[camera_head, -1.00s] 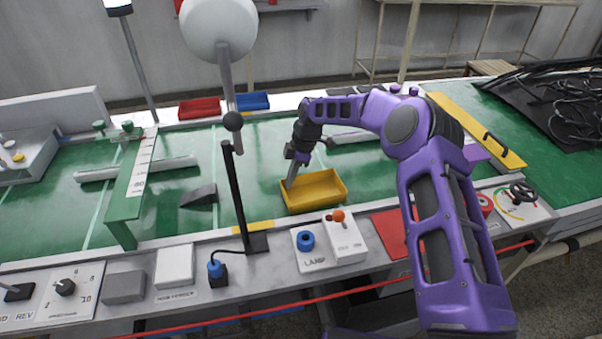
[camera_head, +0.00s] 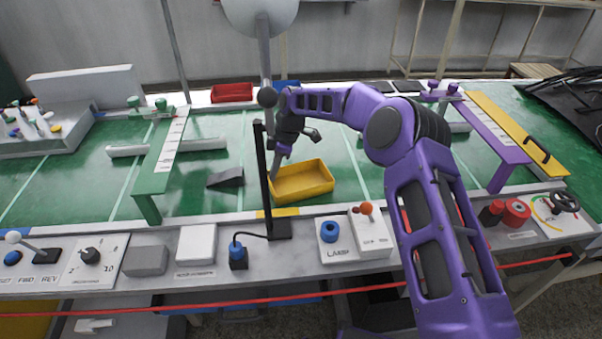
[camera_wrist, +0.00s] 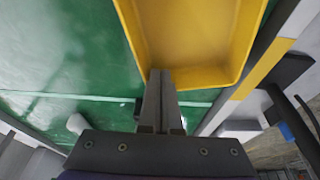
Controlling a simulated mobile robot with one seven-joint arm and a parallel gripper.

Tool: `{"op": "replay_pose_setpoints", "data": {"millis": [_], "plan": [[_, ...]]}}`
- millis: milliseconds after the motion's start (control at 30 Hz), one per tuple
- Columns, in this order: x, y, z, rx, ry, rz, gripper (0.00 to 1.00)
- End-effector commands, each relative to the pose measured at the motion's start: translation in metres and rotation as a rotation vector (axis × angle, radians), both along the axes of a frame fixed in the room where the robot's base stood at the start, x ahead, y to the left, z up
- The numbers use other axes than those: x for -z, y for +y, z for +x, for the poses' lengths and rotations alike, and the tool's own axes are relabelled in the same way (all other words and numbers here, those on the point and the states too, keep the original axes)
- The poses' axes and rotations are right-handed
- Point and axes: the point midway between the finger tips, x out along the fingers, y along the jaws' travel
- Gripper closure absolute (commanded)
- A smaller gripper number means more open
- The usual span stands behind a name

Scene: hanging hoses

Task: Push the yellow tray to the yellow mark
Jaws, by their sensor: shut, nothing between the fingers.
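The yellow tray (camera_head: 312,184) lies on the green belt, open side up and empty. It also shows in the wrist view (camera_wrist: 195,40). The yellow mark (camera_head: 284,212) is a short strip on the near rail, just in front of the tray's left half; the wrist view shows it at right (camera_wrist: 262,66). My gripper (camera_head: 275,177) is shut and empty, pointing down at the tray's left end. In the wrist view its fingertips (camera_wrist: 161,74) overlap the tray's end wall near the far corner; I cannot tell whether they press on it.
A black post (camera_head: 263,180) stands on the near rail by the mark, close to the tray's left end. A grey wedge (camera_head: 226,178) lies on the belt farther left. A green bridge (camera_head: 160,165) and purple bridge (camera_head: 497,135) span the belt. Control boxes line the front.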

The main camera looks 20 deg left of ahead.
Motion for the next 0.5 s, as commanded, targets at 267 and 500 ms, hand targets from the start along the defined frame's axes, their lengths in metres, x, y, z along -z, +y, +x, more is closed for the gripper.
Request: {"op": "replay_pose_setpoints", "data": {"millis": [267, 500], "plan": [[0.001, 0.055, -0.025, -0.002, -0.001, 0.000, 1.00], [0.000, 0.060, -0.028, 0.001, 0.000, 0.000, 1.00]]}}
